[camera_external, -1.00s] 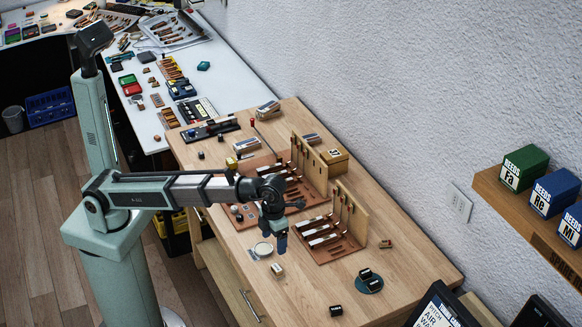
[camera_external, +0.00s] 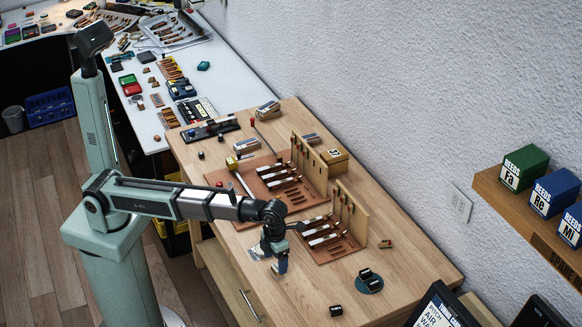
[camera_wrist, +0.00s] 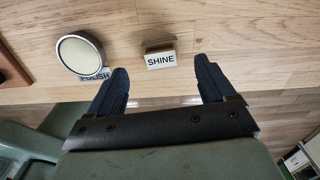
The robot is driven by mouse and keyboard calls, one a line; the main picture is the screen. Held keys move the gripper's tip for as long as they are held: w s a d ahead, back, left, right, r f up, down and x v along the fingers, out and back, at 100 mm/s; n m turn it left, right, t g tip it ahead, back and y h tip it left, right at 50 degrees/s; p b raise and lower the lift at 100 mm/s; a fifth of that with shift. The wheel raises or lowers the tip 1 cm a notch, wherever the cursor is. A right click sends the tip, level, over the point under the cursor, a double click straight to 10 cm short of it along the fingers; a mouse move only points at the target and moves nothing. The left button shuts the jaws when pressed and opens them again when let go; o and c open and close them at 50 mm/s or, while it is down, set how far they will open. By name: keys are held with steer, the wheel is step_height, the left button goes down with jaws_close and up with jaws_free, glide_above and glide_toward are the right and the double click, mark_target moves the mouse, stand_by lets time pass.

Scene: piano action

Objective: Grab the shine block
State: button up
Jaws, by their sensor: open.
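The shine block (camera_wrist: 160,58) is a small wooden block with a white face reading "SHINE". In the wrist view it lies on the wooden bench top, just ahead of my fingertips and roughly centred between them. My gripper (camera_wrist: 162,72) is open, with its two dark blue fingers apart and nothing between them. In the external view my gripper (camera_external: 279,266) points down over the near side of the bench and largely hides the block.
A round polish tin (camera_wrist: 80,53) with a "POLISH" label is left of the shine block. Wooden action models (camera_external: 322,238) stand behind my gripper. A dark round pad (camera_external: 370,284) with black blocks and a separate black block (camera_external: 336,310) are to the right.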

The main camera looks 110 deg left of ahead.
mark_target(277, 268)
steer(key=shift+w+f, duration=0.15)
steer(key=shift+f, duration=2.15)
steer(key=shift+c, duration=0.2)
steer(key=c, duration=1.1)
